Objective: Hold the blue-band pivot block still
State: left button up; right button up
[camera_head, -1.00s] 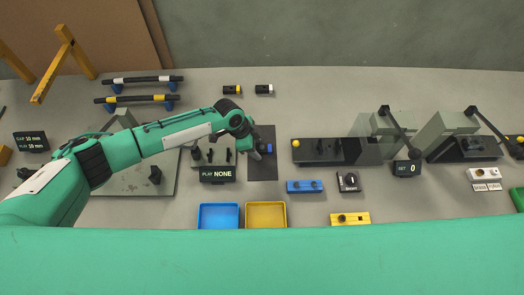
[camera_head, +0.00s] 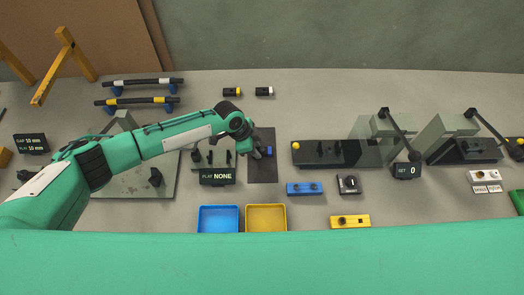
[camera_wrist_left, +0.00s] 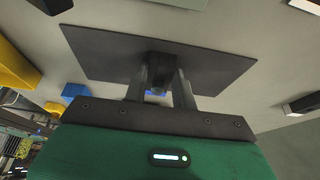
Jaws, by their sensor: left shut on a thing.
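The blue-band pivot block (camera_head: 269,150) is a small dark block with a blue patch, on the dark mat (camera_head: 262,173). My left gripper (camera_head: 262,152) reaches down to it from the left and is shut on it. In the left wrist view the two fingers (camera_wrist_left: 160,92) close on the dark block (camera_wrist_left: 161,60), with a bit of blue between the fingertips. The fingers hide much of the block. I cannot tell whether the block touches the mat. My right gripper is not in view.
A display reading "PLAY NONE" (camera_head: 217,177) stands left of the mat. A blue tray (camera_head: 218,207) and a yellow tray (camera_head: 266,207) lie in front. A blue bar (camera_head: 304,188) and a dark fixture (camera_head: 325,153) stand to the right. Banded rods (camera_head: 140,100) lie at the back left.

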pick_arm(q)
jog(key=o, duration=1.1)
jog(key=shift+r, duration=0.1)
